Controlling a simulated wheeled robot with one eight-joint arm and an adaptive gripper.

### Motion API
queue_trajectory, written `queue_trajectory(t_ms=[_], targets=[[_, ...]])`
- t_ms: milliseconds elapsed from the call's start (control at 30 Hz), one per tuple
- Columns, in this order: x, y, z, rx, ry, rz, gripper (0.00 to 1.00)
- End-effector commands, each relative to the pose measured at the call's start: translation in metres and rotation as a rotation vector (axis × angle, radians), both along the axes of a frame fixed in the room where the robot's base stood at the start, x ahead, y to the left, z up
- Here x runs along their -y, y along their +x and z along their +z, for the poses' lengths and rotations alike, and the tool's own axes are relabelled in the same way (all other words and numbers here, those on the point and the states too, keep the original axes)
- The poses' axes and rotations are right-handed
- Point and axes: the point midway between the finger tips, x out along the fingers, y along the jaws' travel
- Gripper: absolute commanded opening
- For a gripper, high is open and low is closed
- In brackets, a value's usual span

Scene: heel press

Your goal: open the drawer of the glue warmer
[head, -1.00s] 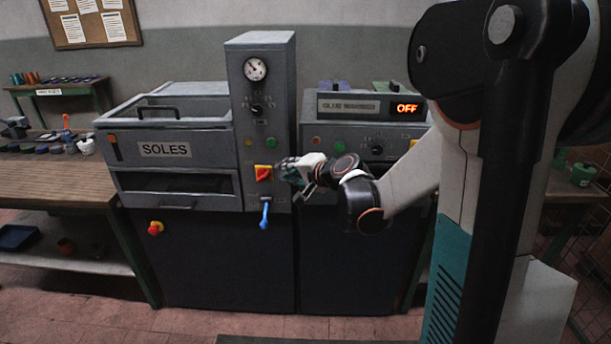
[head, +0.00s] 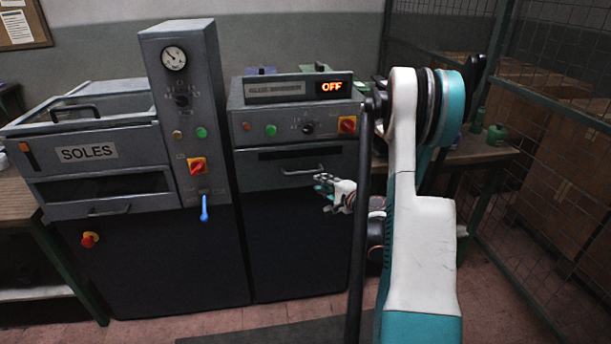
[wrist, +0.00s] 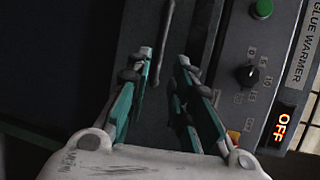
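The glue warmer (head: 240,112) is a grey cabinet with a lit OFF display (head: 332,86). Its drawer (head: 262,178) has a dark slot above a thin bar handle (head: 302,172), and looks shut. My gripper (head: 322,179) is in front of the drawer, just right of and below the handle. In the wrist view my gripper (wrist: 165,55) is open, its two teal fingers apart. The handle (wrist: 164,40) shows as a dark bar between and beyond the fingertips. I cannot tell whether they touch it. The gripper holds nothing.
The sole press (head: 85,153) stands left, with a red-yellow switch (head: 197,165) and blue lever (head: 204,208) on its column. The warmer's panel has a knob (head: 308,128) and a red switch (head: 347,124). A wire-mesh fence (head: 560,110) and bench (head: 470,150) are at right.

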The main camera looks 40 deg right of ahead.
Motion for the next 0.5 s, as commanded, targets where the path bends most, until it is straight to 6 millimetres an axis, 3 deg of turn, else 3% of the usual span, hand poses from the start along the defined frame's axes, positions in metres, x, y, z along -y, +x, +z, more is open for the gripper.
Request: queue_trajectory(t_ms=[500], targets=[[0.013, 0.095, -0.020, -0.001, -0.001, 0.003, 0.21]])
